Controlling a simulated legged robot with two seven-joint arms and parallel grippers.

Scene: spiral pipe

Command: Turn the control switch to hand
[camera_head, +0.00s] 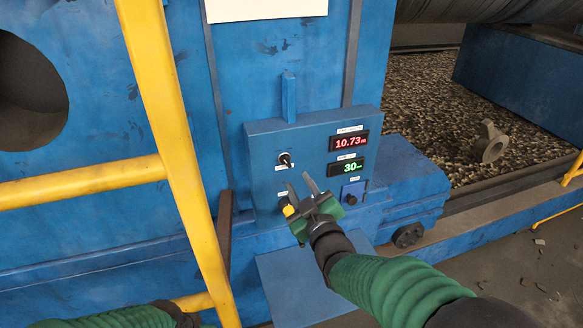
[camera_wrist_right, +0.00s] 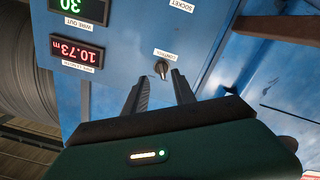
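The control switch (camera_head: 285,159) is a small black knob on the upper left of a blue control box (camera_head: 262,139). In the right wrist view the knob (camera_wrist_right: 161,68) appears below a label reading CONTROL, and that view is upside down. My right gripper (camera_head: 298,180) is open and empty just below the switch in the head view. In the right wrist view its two dark fingers (camera_wrist_right: 160,76) point at the knob, apart from each other, with the knob between their tips. Contact cannot be told. The switch position marks are too small to read. Only my left forearm shows, at the bottom left.
Red (camera_head: 348,141) and green (camera_head: 346,166) displays read 10.73 and 30. A blue socket plate (camera_head: 353,192) sits lower right on the box. A yellow railing (camera_head: 168,120) stands to the left. Gravelly ground (camera_head: 430,100) lies behind at right.

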